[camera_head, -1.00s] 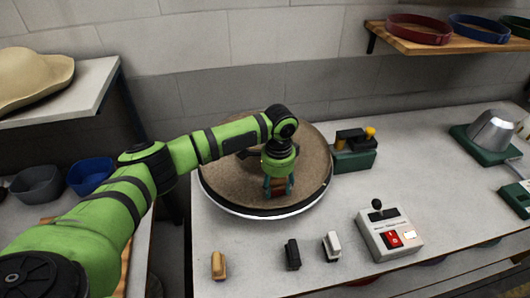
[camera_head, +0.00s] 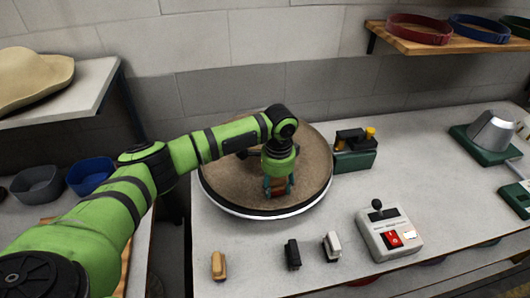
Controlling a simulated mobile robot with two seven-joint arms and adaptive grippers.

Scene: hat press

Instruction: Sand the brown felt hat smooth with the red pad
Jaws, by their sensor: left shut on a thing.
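The brown felt hat (camera_head: 230,183) lies on a round turntable with a pale rim (camera_head: 262,214) on the workbench. My left gripper (camera_head: 278,190) points down over the front right part of the hat's brim. My right gripper is not in view.
A control box (camera_head: 389,234) with a lever and red switch stands right of the turntable. Tan (camera_head: 218,265), black (camera_head: 292,254) and white (camera_head: 332,246) blocks lie in front. A green device (camera_head: 355,158) stands close behind right. A metal cone (camera_head: 491,130) is far right.

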